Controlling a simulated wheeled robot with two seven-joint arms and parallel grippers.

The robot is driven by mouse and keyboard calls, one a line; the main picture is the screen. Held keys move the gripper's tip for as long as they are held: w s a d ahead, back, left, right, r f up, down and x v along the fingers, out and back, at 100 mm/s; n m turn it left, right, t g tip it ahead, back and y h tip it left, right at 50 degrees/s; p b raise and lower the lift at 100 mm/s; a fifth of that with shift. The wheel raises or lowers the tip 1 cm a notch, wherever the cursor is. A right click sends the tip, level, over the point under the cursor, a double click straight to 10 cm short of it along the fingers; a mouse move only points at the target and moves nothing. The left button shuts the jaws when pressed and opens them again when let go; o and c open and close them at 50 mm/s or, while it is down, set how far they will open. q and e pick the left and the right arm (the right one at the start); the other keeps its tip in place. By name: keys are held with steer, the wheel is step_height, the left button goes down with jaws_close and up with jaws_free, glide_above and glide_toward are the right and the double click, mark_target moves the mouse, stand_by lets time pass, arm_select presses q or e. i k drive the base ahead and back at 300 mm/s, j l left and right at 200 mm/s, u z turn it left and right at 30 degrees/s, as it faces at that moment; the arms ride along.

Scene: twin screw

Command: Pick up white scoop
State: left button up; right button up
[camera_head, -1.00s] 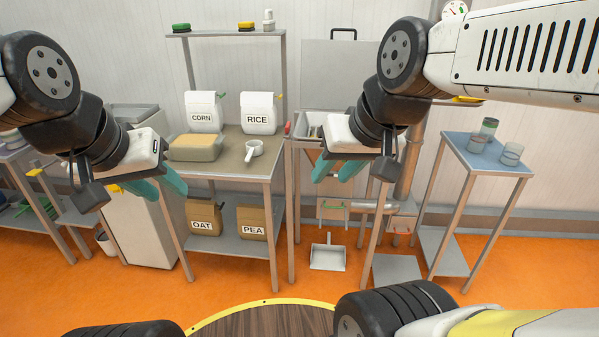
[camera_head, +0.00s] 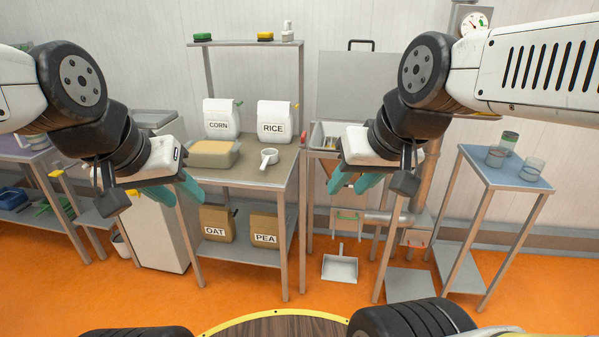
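The white scoop (camera_head: 268,158) lies on the worktop of a metal table (camera_head: 246,171), with its handle toward the front. My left gripper (camera_head: 178,196) has teal fingers apart and appears empty. It shows left of the scoop, in front of the table's left side. My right gripper (camera_head: 350,188) also has its teal fingers apart and appears empty. It shows to the right of the scoop, beyond the table's right edge in the picture. Neither gripper touches the scoop, and nothing covers it.
Beside the scoop are a tan-filled tub (camera_head: 213,153), a CORN container (camera_head: 221,118) and a RICE container (camera_head: 276,121). OAT (camera_head: 217,223) and PEA (camera_head: 264,230) bags sit on the lower shelf. A dustpan (camera_head: 340,268) is on the floor. A blue-topped table (camera_head: 505,168) stands right.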

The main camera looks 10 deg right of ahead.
mark_target(267, 162)
steer(key=i+u, duration=0.2)
steer(key=i, duration=0.25)
steer(key=i+l+u, duration=0.2)
steer(key=i, duration=0.3)
steer(key=i+l+u, duration=0.2)
steer(key=i, duration=0.25)
